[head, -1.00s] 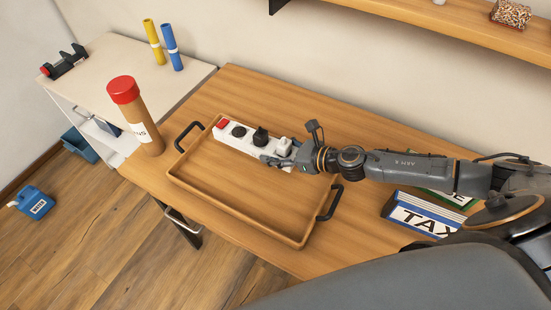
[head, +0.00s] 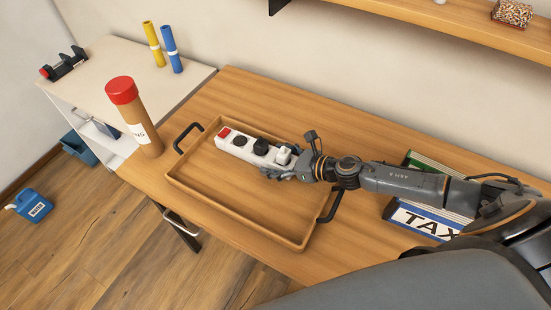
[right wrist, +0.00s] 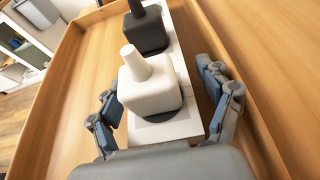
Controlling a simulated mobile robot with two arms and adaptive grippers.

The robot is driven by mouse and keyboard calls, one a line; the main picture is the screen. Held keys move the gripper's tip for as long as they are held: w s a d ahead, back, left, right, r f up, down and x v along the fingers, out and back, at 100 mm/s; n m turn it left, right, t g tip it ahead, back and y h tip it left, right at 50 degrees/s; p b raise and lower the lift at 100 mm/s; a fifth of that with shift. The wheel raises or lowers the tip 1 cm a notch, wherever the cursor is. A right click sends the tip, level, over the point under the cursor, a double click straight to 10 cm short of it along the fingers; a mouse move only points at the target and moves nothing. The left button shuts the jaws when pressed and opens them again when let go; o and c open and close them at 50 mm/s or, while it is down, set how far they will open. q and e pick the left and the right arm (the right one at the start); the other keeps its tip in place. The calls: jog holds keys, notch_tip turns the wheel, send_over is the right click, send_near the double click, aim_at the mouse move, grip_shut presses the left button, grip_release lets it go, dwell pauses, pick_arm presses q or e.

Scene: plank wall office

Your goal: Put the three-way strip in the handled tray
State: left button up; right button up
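The three-way strip (head: 240,144) is white with a red switch, black plugs and a white plug at its near right end. It lies along the back inside of the wooden handled tray (head: 232,224), apparently on its floor. My right gripper (head: 278,171) is at the strip's right end. In the right wrist view, its fingers (right wrist: 163,100) stand on both sides of the strip (right wrist: 168,132), with narrow gaps visible beside it, so they look open around it. The white plug (right wrist: 150,85) hides part of the strip there. My left gripper is not in view.
A brown tube with a red cap (head: 135,115) stands left of the tray. Binders (head: 425,218) lie to the right, under my right arm. A pale side table (head: 110,70) holds yellow and blue rolls. The tray's front half is empty.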

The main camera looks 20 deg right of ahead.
jog(key=shift+r, duration=0.2)
jog(key=b+v, duration=0.3)
jog(key=v, duration=0.5)
jog(key=shift+s+d+f, duration=0.1)
jog(key=shift+s+d, duration=0.05)
jog(key=shift+s, duration=0.1)
jog(key=shift+b+v, duration=0.4)
jog(key=shift+v, duration=1.3)
jog(key=shift+r, duration=0.25)
